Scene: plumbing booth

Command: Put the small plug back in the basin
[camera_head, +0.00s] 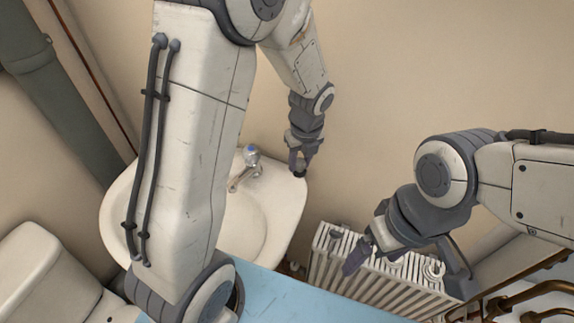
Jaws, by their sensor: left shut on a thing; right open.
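The white basin (284,212) is on the wall at the left of centre, partly hidden behind my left arm. Its chrome tap (244,177) has a blue-marked top. My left gripper (299,168) points down at the basin's back right corner and is shut on a small dark thing, apparently the plug (300,174). I cannot tell whether the plug touches the rim. The drain is hidden behind my arm. My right gripper (404,268) is open and empty, in front of the radiator.
A white radiator (322,268) stands right of the basin. A blue surface (300,298) lies at the bottom front. A white toilet cistern (35,265) is at lower left, a grey-green pipe (60,100) at upper left, and copper pipes (545,290) at lower right.

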